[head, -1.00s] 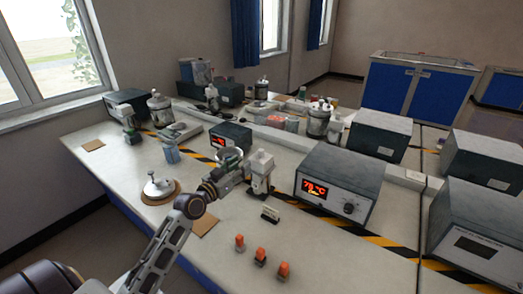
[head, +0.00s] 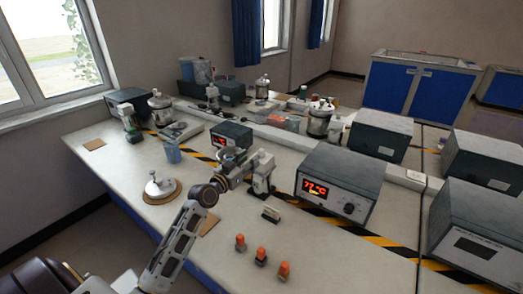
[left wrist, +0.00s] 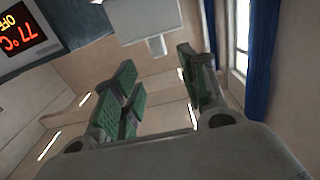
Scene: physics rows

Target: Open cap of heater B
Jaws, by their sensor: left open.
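My left gripper (head: 240,165) is open and empty above the bench, just left of a pale block-topped unit (head: 262,163) on a dark base. In the left wrist view, the open green-padded fingers (left wrist: 160,95) point toward a pale block with a short stem (left wrist: 157,45), apart from them. No heater lettering is readable, so I cannot tell which one is B. My right gripper is out of view.
A metal lid (head: 160,184) sits on a brown round mat at left. Several orange-topped pegs (head: 261,256) and a small block (head: 271,214) stand at the front. A smaller display box (head: 231,135) and a blue cup (head: 172,153) are behind. The front bench is mostly clear.

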